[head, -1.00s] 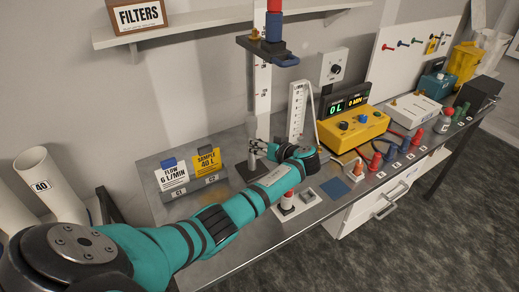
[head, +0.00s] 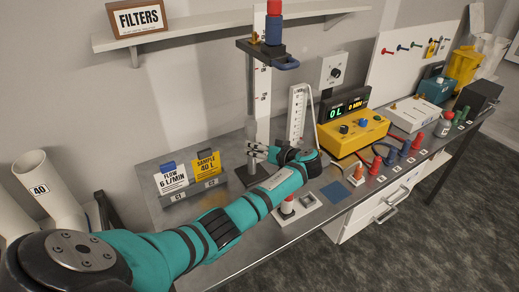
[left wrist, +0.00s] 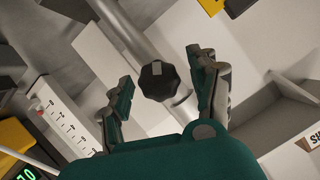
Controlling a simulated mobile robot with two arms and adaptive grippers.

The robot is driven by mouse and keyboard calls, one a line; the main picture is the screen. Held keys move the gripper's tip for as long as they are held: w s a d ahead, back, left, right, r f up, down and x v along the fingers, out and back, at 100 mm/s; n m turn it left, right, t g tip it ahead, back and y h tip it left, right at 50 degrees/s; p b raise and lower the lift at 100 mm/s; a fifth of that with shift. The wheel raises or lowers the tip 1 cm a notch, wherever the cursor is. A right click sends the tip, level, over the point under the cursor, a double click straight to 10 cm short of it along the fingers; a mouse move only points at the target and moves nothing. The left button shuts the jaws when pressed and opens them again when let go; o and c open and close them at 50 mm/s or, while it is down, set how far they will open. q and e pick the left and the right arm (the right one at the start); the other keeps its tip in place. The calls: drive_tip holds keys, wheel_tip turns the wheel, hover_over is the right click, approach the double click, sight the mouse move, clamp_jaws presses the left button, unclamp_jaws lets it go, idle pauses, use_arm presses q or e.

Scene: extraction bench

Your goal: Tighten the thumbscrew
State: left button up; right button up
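The thumbscrew, a black lobed knob (left wrist: 158,80) with a pale mark, sits on a grey metal rod (left wrist: 125,30) in the left wrist view. My left gripper (left wrist: 160,68) is open, with one finger on each side of the knob and gaps between fingers and knob. In the head view my left gripper (head: 257,152) is at the lower part of the upright stand (head: 263,90) on the bench. The thumbscrew cannot be made out there. A carriage (head: 268,50) with red and blue parts is high on the stand. My right gripper is not in view.
A red-topped fitting (head: 287,205) stands below my forearm. A shelf (head: 210,27) hangs above.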

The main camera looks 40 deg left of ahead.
use_arm(q)
drive_tip(key=v, duration=1.2)
